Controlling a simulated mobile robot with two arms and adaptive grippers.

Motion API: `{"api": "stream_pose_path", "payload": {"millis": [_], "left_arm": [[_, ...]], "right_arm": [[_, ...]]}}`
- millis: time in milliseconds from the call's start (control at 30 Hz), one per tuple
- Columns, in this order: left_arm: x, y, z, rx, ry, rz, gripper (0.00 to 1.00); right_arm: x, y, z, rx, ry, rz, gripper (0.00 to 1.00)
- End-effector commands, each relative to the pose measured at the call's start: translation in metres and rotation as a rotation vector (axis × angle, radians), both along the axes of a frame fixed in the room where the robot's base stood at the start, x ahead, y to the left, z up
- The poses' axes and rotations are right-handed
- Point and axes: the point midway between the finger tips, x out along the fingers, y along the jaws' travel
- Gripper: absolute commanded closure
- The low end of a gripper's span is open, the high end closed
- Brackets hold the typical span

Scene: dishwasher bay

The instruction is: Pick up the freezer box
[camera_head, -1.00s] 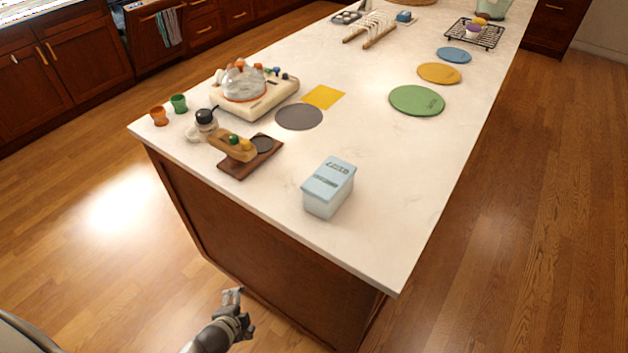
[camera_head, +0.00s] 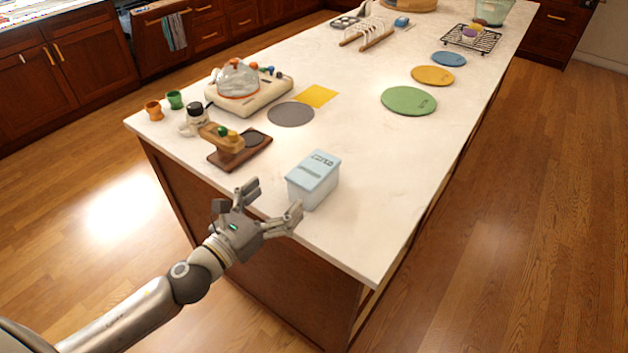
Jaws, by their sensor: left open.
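The freezer box (camera_head: 313,180) is a pale blue-and-white lidded box with dark lettering on its lid. It stands upright near the front edge of the white island counter. My left gripper (camera_head: 272,203) is open and empty, its fingers spread at the counter's front edge, just left of and in front of the box. One fingertip appears close to the box's lower left side; I cannot tell if it touches. My right gripper is not in view.
A dark wooden stand (camera_head: 240,152) sits left of the box, with a cream appliance (camera_head: 262,92) behind it. A grey round mat (camera_head: 291,114), yellow square (camera_head: 316,96) and green disc (camera_head: 409,101) lie flat farther back. The counter (camera_head: 375,190) right of the box is clear.

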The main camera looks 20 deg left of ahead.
Motion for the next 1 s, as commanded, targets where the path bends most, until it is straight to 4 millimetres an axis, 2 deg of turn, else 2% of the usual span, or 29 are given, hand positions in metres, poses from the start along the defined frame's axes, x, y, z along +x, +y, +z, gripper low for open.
{"api": "stream_pose_path", "payload": {"millis": [267,400,667,1000], "left_arm": [[0.027,-0.012,0.006,0.041,-0.022,-0.018,0.09],[0.043,-0.018,0.004,0.037,-0.020,-0.017,0.09],[0.057,-0.025,0.003,0.035,-0.018,-0.017,0.09],[0.095,-0.044,0.001,0.035,-0.017,-0.017,0.09]], "right_arm": [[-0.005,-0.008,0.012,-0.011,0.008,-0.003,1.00],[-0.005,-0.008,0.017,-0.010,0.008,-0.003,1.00],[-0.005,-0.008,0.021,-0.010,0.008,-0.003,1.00],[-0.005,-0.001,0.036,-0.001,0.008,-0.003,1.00]]}}
